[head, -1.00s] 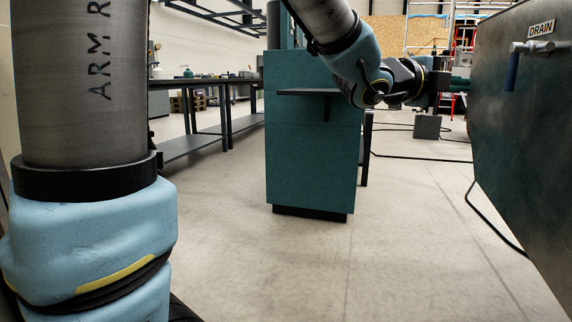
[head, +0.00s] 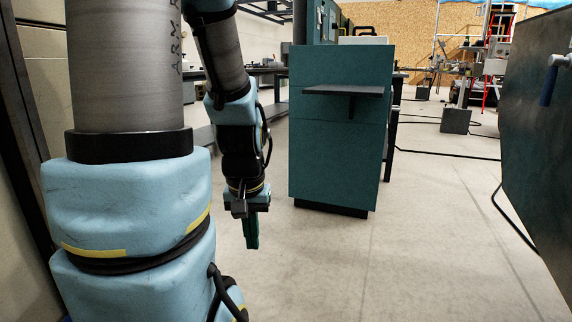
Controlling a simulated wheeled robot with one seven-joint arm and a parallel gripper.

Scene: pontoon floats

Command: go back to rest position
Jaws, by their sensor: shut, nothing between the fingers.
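My gripper (head: 251,243) hangs at the end of my arm in the head view, left of the teal cabinet and pointing down over the bare floor. Its green fingers are together with nothing between them. My arm is folded, with its forearm running down beside the thick upright link at the left. The gripper is apart from the cabinet and from everything else in view.
The teal cabinet (head: 335,160) with a dark shelf (head: 343,91) stands in the middle. A dark panel with a blue-handled valve (head: 549,80) is at the right edge. Long workbenches (head: 270,72) stand behind. The concrete floor (head: 400,260) is open in front, with black cables (head: 450,154) farther back.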

